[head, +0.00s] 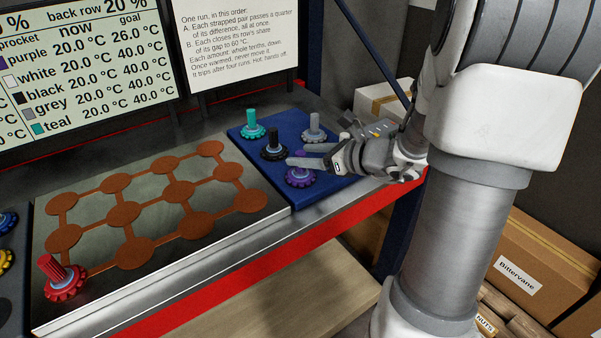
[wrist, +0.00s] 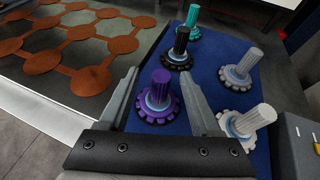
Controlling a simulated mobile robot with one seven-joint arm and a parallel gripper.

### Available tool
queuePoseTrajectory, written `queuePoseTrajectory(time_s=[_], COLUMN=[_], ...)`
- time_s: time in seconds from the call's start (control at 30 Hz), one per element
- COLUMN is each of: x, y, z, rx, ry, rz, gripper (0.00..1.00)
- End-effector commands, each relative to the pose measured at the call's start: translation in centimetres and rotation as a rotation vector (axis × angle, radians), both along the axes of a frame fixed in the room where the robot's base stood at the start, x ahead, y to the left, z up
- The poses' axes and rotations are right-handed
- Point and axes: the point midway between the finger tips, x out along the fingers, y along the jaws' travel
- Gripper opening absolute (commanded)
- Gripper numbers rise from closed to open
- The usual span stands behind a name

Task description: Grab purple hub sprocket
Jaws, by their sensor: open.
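The purple hub sprocket (head: 300,178) stands upright on the blue mat (head: 334,187), near the mat's front edge. In the wrist view the purple hub sprocket (wrist: 158,101) shows its ridged purple hub and dark toothed rim between my two fingers. My gripper (head: 297,154) is open and empty, reaching in from the right with a finger on either side of the hub. The fingers (wrist: 160,73) appear apart from the hub in the wrist view; their exact height above the mat is hard to tell.
Black (wrist: 178,50), teal (wrist: 192,22), grey (wrist: 241,68) and white (wrist: 250,122) sprockets stand around it, the white one close to the right finger. A metal plate with copper discs (head: 130,185) lies left, bearing a red sprocket (head: 63,279). Display boards (head: 235,45) stand behind.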

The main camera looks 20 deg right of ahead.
Motion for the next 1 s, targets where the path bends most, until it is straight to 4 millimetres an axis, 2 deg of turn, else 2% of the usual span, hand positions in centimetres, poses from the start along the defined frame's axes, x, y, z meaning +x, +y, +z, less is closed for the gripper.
queuePoseTrajectory(time_s=[0.33,0.63,0.67,1.0], x=[3.7,4.1,4.1,4.1], y=[1.9,2.1,2.1,2.1], z=[-2.1,-2.2,-2.2,-2.2], rx=[0.001,0.0,0.0,0.0], ry=[0.001,0.0,0.0,0.0], rz=[0.003,0.001,0.001,0.001], gripper=[0.65,0.65,0.61,0.0])
